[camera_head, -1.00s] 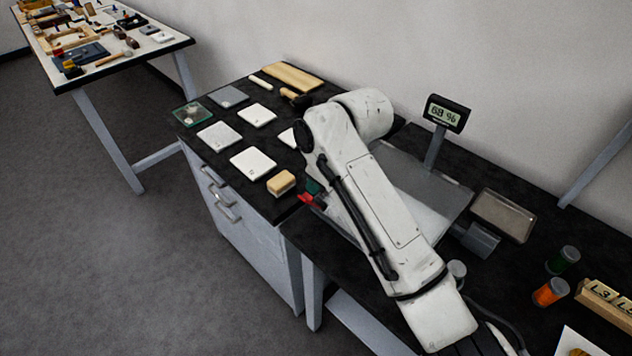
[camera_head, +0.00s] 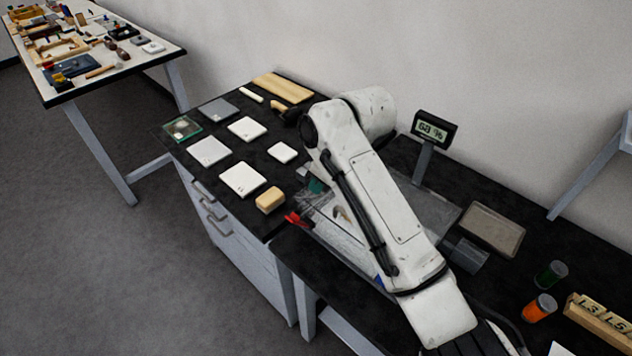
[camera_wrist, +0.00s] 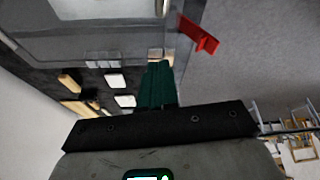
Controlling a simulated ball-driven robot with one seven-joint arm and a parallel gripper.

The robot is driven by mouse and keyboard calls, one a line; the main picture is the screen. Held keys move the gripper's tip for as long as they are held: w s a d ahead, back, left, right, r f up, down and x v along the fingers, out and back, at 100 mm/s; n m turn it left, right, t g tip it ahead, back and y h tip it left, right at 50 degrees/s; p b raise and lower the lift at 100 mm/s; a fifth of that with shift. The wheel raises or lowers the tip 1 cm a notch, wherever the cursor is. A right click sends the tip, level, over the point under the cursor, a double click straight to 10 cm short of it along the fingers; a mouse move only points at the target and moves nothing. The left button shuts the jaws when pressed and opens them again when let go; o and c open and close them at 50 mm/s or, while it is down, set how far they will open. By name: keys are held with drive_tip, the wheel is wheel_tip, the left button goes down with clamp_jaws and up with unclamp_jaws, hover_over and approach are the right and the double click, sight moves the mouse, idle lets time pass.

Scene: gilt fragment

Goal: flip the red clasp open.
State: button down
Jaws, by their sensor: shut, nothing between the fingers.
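The red clasp (camera_head: 296,219) sits at the left front edge of a clear-walled case (camera_head: 352,232) on the dark bench. In the wrist view the clasp (camera_wrist: 198,36) sticks out from the case's edge, right of and above my fingertips. My gripper (camera_wrist: 157,68) has green fingers, shut and empty, apart from the clasp in the picture. In the head view only a bit of green finger (camera_head: 316,186) shows beside my arm, behind the clasp. My arm hides much of the case. I cannot tell whether the fingers touch the case.
A tan block (camera_head: 270,201) lies just left of the clasp, with several pale tiles (camera_head: 243,178) beyond it. A display on a post (camera_head: 434,128) stands behind my arm. A shallow tray (camera_head: 491,227) and an orange spool (camera_head: 540,308) are to the right.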

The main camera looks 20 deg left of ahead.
drive_tip(key=s+b+v, duration=0.1)
drive_tip(key=v, duration=0.8)
drive_tip(key=shift+s+r, duration=0.15)
drive_tip(key=shift+s, duration=0.1)
drive_tip(key=shift+a, duration=0.15)
